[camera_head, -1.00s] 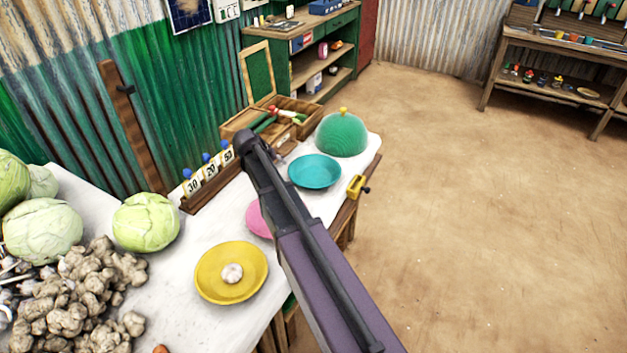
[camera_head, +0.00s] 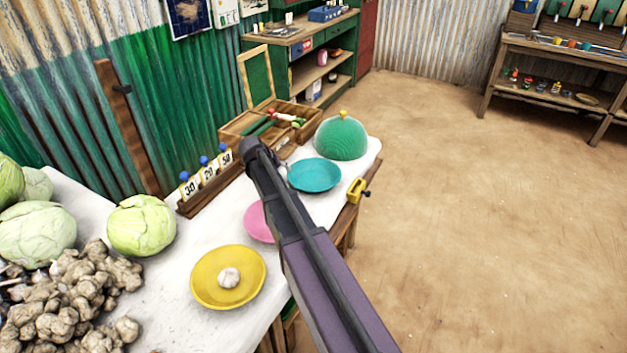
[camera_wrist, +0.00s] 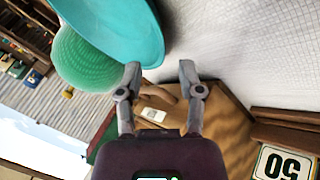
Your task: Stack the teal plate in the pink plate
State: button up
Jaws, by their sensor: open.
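The teal plate (camera_head: 315,175) lies on the white table top, in front of the green dome. It also shows large at the top left of the wrist view (camera_wrist: 118,28). The pink plate (camera_head: 259,222) is on the table nearer to me, partly hidden behind my arm. My gripper (camera_wrist: 160,72) is open and empty in the wrist view, with its left fingertip close to the teal plate's rim; I cannot tell whether it touches. In the head view my arm hides the gripper's fingers.
A yellow plate (camera_head: 206,285) holds a garlic bulb. A green ribbed dome (camera_head: 342,138), an open wooden box (camera_head: 243,127) and a rack of number cards (camera_head: 208,176) stand behind. A yellow clamp (camera_head: 356,190) sits at the table's right edge. Cabbages and ginger fill the left.

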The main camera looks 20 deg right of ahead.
jog(key=shift+b+x, duration=1.2)
jog(key=shift+x, duration=0.35)
jog(key=shift+b+x, duration=0.65)
jog(key=shift+x, duration=0.25)
jog(key=shift+s, duration=0.15)
grip_shut()
